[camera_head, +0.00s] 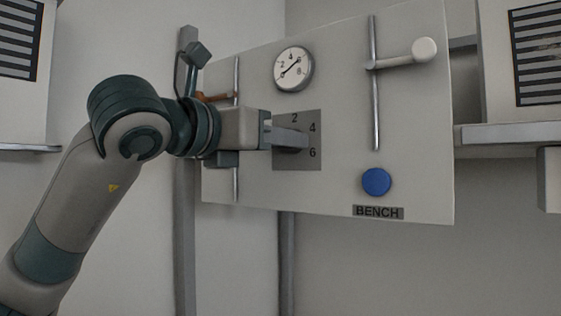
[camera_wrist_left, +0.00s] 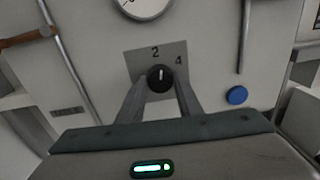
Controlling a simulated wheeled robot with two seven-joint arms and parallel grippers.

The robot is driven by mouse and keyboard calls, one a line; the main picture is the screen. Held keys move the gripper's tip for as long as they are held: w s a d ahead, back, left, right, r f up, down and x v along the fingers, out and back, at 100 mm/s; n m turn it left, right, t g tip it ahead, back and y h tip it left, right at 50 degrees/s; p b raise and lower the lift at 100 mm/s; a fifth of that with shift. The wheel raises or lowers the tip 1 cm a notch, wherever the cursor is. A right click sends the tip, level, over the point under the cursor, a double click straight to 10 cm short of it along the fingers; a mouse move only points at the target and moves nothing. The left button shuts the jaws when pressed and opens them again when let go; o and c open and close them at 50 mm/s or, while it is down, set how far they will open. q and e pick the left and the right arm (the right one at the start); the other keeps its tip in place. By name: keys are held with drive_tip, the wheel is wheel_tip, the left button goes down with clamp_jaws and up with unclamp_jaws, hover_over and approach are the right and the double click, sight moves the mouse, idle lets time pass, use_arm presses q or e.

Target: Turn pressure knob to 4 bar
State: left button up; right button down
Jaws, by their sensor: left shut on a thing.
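The black pressure knob (camera_wrist_left: 160,79) sits on a grey scale plate (camera_wrist_left: 143,57) in the left wrist view. Its white mark points up, close to the 2 and left of the 4. My left gripper (camera_wrist_left: 160,86) is shut on the knob, one finger on each side. My right gripper is not in view.
The panel (camera_head: 337,100) carries a blue button (camera_head: 376,182) above a BENCH label (camera_head: 378,212). A lever with a white knob (camera_head: 424,49) is at upper right, and an orange-brown handle (camera_head: 214,97) is close to my left wrist. A shelf (camera_head: 510,133) stands at right.

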use_arm(q)
drive_tip(key=shift+r+m+y+b, duration=0.1)
drive_tip(key=shift+m+y+b, duration=0.2)
drive_tip(key=shift+m+b, duration=3.9)
drive_tip(key=shift+m+p, duration=0.3)
drive_tip(key=shift+m, duration=0.1)
drive_tip(key=o, duration=1)
drive_tip(key=shift+o, duration=0.2)
drive_tip(key=shift+s, duration=0.1)
